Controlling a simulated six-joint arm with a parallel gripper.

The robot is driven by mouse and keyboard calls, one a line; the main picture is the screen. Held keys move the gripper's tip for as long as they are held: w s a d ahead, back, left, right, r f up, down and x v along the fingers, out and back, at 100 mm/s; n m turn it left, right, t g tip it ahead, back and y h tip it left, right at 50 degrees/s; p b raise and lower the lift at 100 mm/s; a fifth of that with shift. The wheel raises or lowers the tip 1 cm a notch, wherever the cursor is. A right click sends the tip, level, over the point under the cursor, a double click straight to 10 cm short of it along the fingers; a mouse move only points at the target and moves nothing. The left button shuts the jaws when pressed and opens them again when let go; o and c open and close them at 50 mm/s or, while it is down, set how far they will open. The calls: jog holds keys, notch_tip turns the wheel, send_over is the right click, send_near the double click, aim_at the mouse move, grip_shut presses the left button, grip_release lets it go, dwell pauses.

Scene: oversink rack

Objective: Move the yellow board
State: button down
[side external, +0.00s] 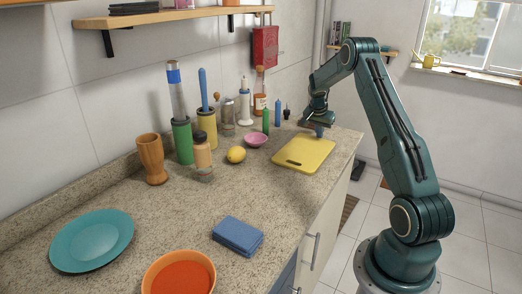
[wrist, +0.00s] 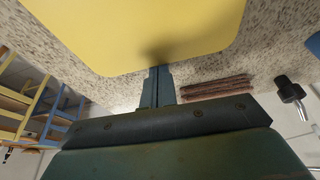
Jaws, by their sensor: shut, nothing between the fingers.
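The yellow board (side external: 304,154) lies flat on the speckled counter (side external: 165,225) near its far right end. It has a handle slot at its near left edge. My gripper (side external: 319,131) is shut and empty, pointing down at the far edge of the board. In the wrist view the board (wrist: 140,30) fills the upper part, and my gripper's shut fingers (wrist: 158,72) reach to its edge. I cannot tell whether the fingertips touch the board.
A pink bowl (side external: 256,140), a lemon (side external: 236,155), a green bottle (side external: 266,120) and a blue bottle (side external: 278,114) stand left of the board.

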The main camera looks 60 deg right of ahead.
aim_at(295, 160)
jog(key=a, duration=1.7)
jog(key=w+a, duration=0.1)
jog(key=a, duration=0.7)
jog(key=shift+a, duration=0.3)
jog(key=shift+d, duration=0.2)
jog(key=shift+s+d, duration=0.1)
jog(key=shift+d, duration=0.45)
jog(key=d, duration=0.2)
jog(key=shift+d+r, duration=0.1)
jog(key=shift+d, duration=0.25)
jog(key=v, duration=0.9)
jog(key=shift+a+r, duration=0.3)
jog(key=shift+r, duration=0.05)
